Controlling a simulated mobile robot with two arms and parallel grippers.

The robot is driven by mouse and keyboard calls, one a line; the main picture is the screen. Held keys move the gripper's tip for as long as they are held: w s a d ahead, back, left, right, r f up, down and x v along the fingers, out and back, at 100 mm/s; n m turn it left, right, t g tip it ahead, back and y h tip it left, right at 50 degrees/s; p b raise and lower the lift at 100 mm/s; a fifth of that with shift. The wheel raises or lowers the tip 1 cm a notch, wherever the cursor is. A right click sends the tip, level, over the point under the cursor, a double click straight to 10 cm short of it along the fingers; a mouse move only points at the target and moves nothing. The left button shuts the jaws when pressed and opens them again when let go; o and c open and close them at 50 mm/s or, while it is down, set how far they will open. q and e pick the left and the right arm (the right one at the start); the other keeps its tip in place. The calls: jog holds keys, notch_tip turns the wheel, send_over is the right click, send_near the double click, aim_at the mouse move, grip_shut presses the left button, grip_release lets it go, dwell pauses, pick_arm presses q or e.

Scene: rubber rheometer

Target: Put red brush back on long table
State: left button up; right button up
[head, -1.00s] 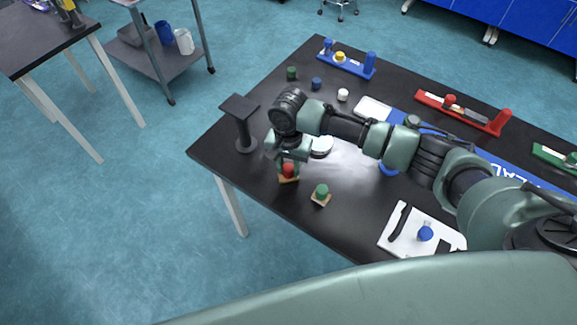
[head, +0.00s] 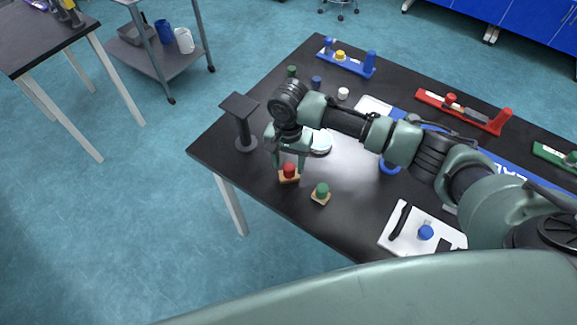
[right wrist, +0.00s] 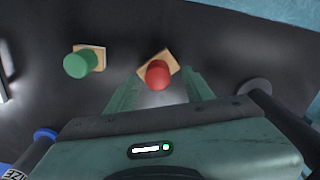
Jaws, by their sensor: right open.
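The red brush (head: 289,171), a red knob on a small wooden base, stands upright on the black long table (head: 345,222), close to its near left edge. In the right wrist view the red brush (right wrist: 158,73) shows just beyond and between my fingertips. My right gripper (head: 288,161) is open just above the red brush, with one finger to each side of it and nothing held. My left gripper is not in view.
A similar green brush (head: 321,193) stands just right of the red one. A dark stand (head: 242,122) rises on the left corner. A white round dish (head: 320,142) lies behind the gripper. A white board (head: 412,240) lies at the near right.

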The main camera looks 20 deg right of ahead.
aim_at(288, 166)
notch_tip(288, 166, up, 10)
jog(key=shift+b, duration=0.4)
dwell(0.3)
